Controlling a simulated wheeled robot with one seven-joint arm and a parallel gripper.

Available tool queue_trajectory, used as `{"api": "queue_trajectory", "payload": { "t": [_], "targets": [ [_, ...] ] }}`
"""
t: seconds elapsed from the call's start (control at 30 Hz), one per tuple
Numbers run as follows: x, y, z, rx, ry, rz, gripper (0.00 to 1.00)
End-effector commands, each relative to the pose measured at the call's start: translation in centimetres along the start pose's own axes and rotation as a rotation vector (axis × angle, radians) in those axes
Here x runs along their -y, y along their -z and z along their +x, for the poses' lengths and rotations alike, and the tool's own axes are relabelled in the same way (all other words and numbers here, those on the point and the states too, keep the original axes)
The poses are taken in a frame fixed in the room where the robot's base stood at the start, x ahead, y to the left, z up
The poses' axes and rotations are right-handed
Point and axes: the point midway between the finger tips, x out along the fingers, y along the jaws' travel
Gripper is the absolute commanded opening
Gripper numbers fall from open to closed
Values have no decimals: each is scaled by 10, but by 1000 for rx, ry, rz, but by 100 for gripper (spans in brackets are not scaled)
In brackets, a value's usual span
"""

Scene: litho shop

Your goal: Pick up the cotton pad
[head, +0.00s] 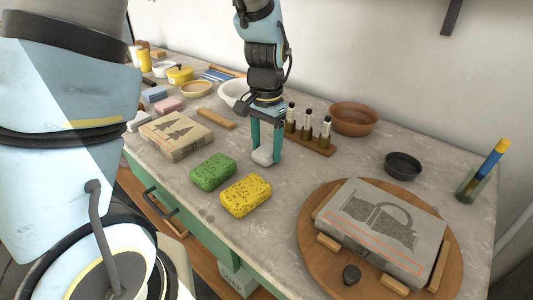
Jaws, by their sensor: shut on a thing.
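The cotton pad (263,157) is a small white pad between the fingertips of my gripper (266,152). The gripper points down with its two teal fingers shut on the pad. The pad is at or just above the grey worktop, behind the green and yellow sponges; I cannot tell whether it touches the surface. Part of the pad is hidden by the fingers.
A green sponge (213,172) and a yellow sponge (246,195) lie in front. A wooden rack (318,146) with dark bottles stands close on the right. A litho stone (378,228) rests on a round board (311,239). A brown bowl (353,118) is behind.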

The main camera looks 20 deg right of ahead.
Motion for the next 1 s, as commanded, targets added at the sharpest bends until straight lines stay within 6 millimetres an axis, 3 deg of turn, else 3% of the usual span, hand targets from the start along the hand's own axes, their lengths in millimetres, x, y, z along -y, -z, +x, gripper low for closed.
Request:
{"api": "queue_trajectory", "payload": {
  "t": [0.23, 0.7, 1.0],
  "targets": [
    [0, 1, -11, -3, 0, 0, 17],
    [0, 1, -92, -3, 0, 0, 17],
    [0, 0, -100, 1, 0, 1, 17]
  ]
}}
